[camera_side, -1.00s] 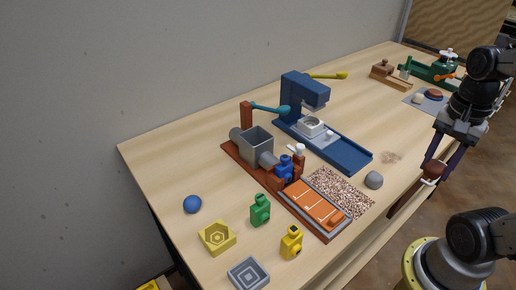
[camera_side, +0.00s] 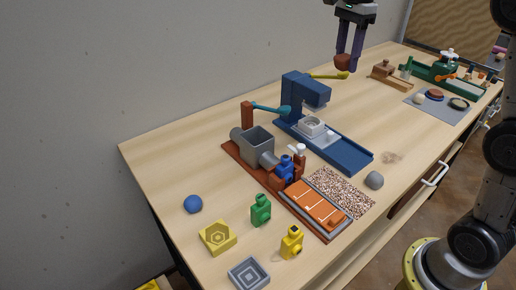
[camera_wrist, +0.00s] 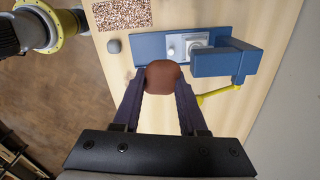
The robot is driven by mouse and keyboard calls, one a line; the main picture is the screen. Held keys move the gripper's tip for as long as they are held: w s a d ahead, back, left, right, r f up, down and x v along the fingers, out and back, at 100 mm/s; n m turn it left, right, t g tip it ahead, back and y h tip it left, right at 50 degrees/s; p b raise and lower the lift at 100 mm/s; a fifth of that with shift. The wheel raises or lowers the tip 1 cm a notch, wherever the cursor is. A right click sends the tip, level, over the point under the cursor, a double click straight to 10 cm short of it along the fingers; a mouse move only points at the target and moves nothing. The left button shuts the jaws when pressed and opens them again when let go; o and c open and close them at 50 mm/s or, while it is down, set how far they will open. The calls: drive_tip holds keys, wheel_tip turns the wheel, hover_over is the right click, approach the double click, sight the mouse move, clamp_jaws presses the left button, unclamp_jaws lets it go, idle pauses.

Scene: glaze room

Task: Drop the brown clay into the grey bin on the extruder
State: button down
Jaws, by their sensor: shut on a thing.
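My gripper (camera_side: 350,60) is shut on the brown clay (camera_side: 342,62), a rounded brown lump, and holds it in the air beyond the blue press, near the yellow lever. In the wrist view the brown clay (camera_wrist: 163,76) sits between my two fingertips, in front of the blue press base. The grey bin (camera_side: 257,143) is an open square hopper on top of the extruder (camera_side: 240,155), which has a reddish-brown base and a teal lever. The bin is nearer the side camera and to the left of my gripper. The wrist view does not show it.
The blue press (camera_side: 304,92) with its yellow lever (camera_side: 328,75) stands behind the extruder. An orange slab tray (camera_side: 311,206) lies in front.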

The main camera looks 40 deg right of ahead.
drive_tip(key=w+a+f+n, duration=0.1)
drive_tip(key=w+a+f, duration=0.1)
drive_tip(key=w+a, duration=0.55)
drive_tip(key=w+a+f+n, duration=0.1)
drive_tip(key=w+a+f, duration=0.1)
drive_tip(key=f, duration=0.3)
drive_tip(key=w+a+f+n, duration=0.1)
drive_tip(key=a+f, duration=0.4)
drive_tip(key=f, duration=0.1)
drive_tip(key=shift+w+f, duration=0.25)
drive_tip(key=shift+w, duration=0.1)
drive_tip(key=shift+c, duration=1.9)
unclamp_jaws()
wheel_tip(320, 180, up, 14)
